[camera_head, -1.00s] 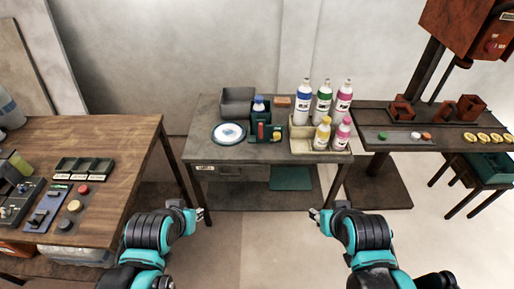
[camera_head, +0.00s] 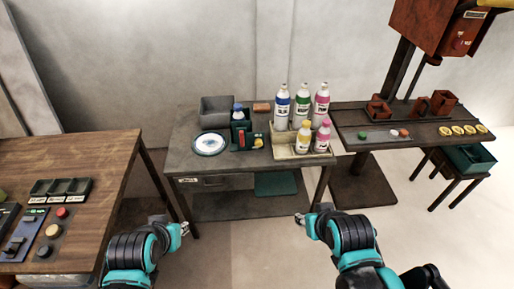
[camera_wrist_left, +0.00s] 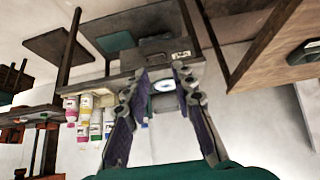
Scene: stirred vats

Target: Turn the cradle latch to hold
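I cannot make out a cradle latch for certain. On the right bench (camera_head: 420,135) stand rust-red brackets, one at the left (camera_head: 378,107) and others at the right (camera_head: 444,103); whether they form the cradle is unclear. A rust-red machine with a red control (camera_head: 459,42) hangs on a column above this bench. My left gripper (camera_head: 184,229) is low before the gap left of the middle table. In the left wrist view its fingers (camera_wrist_left: 163,97) are spread and empty. My right gripper (camera_head: 300,219) is low before the middle table, touching nothing; its fingers are too small to judge.
The left wooden table (camera_head: 105,150) carries trays and buttons. A teal-topped stand (camera_head: 470,158) is at the far right. Open floor lies in front.

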